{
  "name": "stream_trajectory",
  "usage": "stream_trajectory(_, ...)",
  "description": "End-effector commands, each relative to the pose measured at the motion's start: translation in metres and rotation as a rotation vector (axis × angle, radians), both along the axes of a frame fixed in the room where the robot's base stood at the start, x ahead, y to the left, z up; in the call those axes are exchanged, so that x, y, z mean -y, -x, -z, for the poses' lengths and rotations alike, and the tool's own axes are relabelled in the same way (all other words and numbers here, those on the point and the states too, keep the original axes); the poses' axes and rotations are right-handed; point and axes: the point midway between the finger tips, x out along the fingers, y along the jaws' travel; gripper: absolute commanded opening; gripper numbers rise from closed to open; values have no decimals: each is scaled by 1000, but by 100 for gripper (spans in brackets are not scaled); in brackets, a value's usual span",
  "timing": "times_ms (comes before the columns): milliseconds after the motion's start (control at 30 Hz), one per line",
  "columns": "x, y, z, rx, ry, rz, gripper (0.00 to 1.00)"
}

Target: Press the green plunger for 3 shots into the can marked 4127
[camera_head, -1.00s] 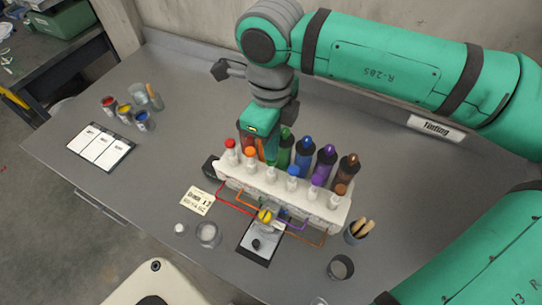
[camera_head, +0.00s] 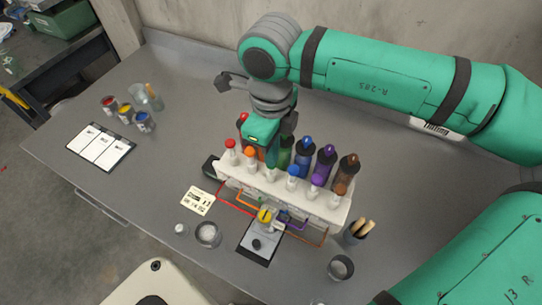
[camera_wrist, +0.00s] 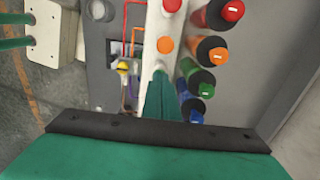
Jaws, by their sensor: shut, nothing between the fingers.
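My gripper (camera_head: 268,158) is shut and empty, pointing down over the front row of plungers on the white dispenser rack (camera_head: 320,210). In the wrist view my green fingers (camera_wrist: 161,78) end over the rack just past the orange plunger (camera_wrist: 165,45). The green plunger's top is hidden behind my fingers, so I cannot tell whether they touch it. The green bottle (camera_head: 285,151) stands behind. A yellow-topped piece (camera_head: 265,215) sits at the front where the coloured tubes meet; it also shows in the wrist view (camera_wrist: 123,66). I cannot read 4127 on any can.
Red (camera_head: 230,144), orange (camera_head: 249,152) and blue (camera_head: 293,170) plungers flank my gripper closely. A written card (camera_head: 198,201), a glass cup (camera_head: 208,235) and a pot of sticks (camera_head: 357,232) stand around the rack. Three paint cans (camera_head: 125,111) are at left.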

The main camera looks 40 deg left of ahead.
Motion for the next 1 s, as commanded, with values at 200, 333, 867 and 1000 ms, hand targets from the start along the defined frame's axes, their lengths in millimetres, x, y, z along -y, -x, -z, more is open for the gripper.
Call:
stream_trajectory(200, 0, 0, 8, -1, 1, -1, 0)
stream_trajectory(333, 0, 0, 7, -1, 0, -1, 0)
stream_trajectory(867, 0, 0, -13, 0, 0, 0, 0)
stream_trajectory(1000, 0, 0, -21, 1, 1, -1, 0)
